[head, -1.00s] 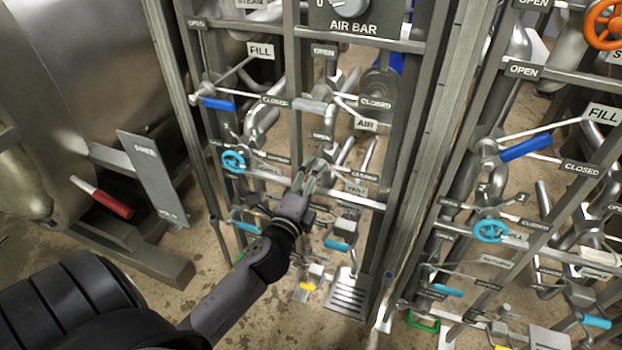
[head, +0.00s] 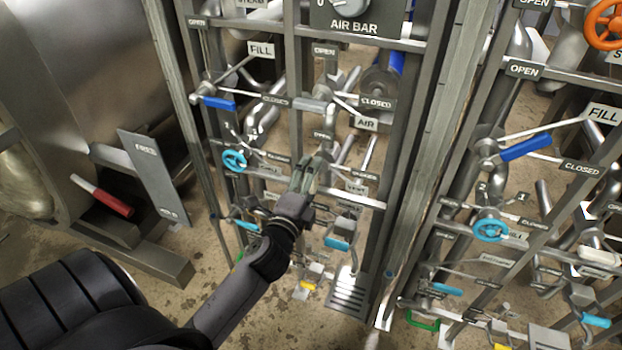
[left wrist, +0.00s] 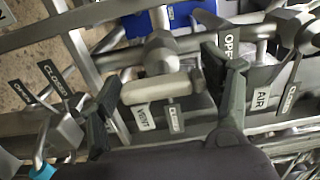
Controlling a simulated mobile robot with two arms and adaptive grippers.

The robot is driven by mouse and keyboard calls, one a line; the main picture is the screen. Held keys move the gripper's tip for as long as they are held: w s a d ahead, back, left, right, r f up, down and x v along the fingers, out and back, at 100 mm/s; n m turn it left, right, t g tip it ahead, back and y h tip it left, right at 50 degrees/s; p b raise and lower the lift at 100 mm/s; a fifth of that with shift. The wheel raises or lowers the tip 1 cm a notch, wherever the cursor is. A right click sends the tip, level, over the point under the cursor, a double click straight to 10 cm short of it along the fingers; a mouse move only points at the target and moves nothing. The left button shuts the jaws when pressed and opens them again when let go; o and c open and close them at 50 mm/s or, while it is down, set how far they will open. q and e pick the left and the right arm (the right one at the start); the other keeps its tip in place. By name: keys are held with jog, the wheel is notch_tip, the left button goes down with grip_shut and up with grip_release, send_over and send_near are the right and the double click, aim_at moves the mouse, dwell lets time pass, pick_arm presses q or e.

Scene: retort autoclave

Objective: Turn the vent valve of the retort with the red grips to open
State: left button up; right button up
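The VENT label (left wrist: 143,118) and a CLOSED label (left wrist: 175,118) hang below a pale grey valve lever (left wrist: 158,88) in the left wrist view. The lever lies roughly level, on a round valve body (left wrist: 160,52). My left gripper (left wrist: 165,72) is open, with one finger on each side of the lever; I cannot tell if either touches it. In the head view my left gripper (head: 311,170) is in front of the middle valve panel and hides the lever. A red grip (head: 114,203) shows at the lower left, beside the metal vessel. My right gripper is not in view.
Around the gripper are a light-blue handwheel (head: 234,161), a blue FILL lever (head: 219,103), an AIR label (head: 366,123) and frame bars. A second valve panel with a blue lever (head: 526,147) stands at right. Open floor shows at lower left.

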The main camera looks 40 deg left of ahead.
pick_arm(q)
jog(key=shift+o, duration=1.3)
jog(key=v, duration=1.2)
jog(key=shift+f, duration=0.1)
